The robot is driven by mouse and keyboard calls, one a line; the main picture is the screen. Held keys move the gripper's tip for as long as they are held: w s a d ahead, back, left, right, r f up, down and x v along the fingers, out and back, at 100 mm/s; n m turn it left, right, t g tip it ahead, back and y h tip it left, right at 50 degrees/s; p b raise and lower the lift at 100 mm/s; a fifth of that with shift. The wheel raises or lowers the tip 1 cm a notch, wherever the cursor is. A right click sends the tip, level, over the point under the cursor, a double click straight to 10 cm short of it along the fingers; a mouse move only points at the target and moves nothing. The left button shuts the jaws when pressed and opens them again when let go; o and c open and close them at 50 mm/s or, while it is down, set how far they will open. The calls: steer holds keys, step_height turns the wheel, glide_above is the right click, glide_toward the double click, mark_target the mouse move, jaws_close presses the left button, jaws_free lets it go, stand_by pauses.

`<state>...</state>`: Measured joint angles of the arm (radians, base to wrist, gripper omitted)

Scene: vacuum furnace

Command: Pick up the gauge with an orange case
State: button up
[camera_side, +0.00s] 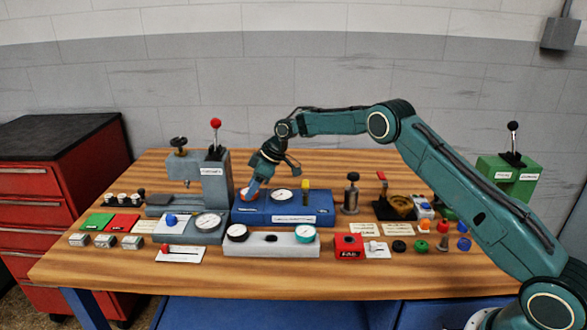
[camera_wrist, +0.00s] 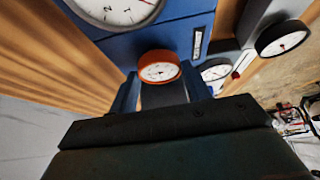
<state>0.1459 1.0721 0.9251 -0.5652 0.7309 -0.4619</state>
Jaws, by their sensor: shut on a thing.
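The gauge with an orange case (camera_wrist: 158,68) has a round white dial and shows between the two blue fingers of my gripper (camera_wrist: 162,88) in the wrist view. My gripper is shut on it. In the side view my gripper (camera_side: 251,189) points down at the left end of the blue block (camera_side: 270,213), and a bit of the orange case (camera_side: 244,195) shows there, mostly hidden by the fingers. I cannot tell whether the gauge still touches the block.
A larger white dial (camera_side: 283,196) and a yellow part (camera_side: 306,187) stand on the same block. A grey stand with a red-knobbed lever (camera_side: 215,165) rises close to the left. A white block with a black gauge (camera_side: 237,232) and a teal gauge (camera_side: 305,233) lies in front.

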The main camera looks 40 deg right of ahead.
step_height(320, 180, up, 10)
stand_by(0.6)
stand_by(0.6)
steer(key=s+d+f+n+g, duration=0.1)
steer(key=s+d+n, duration=0.1)
steer(key=s, duration=0.7)
steer(key=s+d+f+n+g+y, duration=0.1)
steer(key=s+d+f+n, duration=0.1)
steer(key=s, duration=0.8)
steer(key=s+d+f+n+g, duration=0.2)
steer(key=s+d+n, duration=0.2)
steer(key=s, duration=0.6)
steer(key=shift+s+d+n+y, duration=0.2)
steer(key=shift+n+y, duration=0.2)
steer(key=shift+n, duration=0.1)
steer(key=shift+f, duration=1.05)
steer(key=shift+f, duration=1.8)
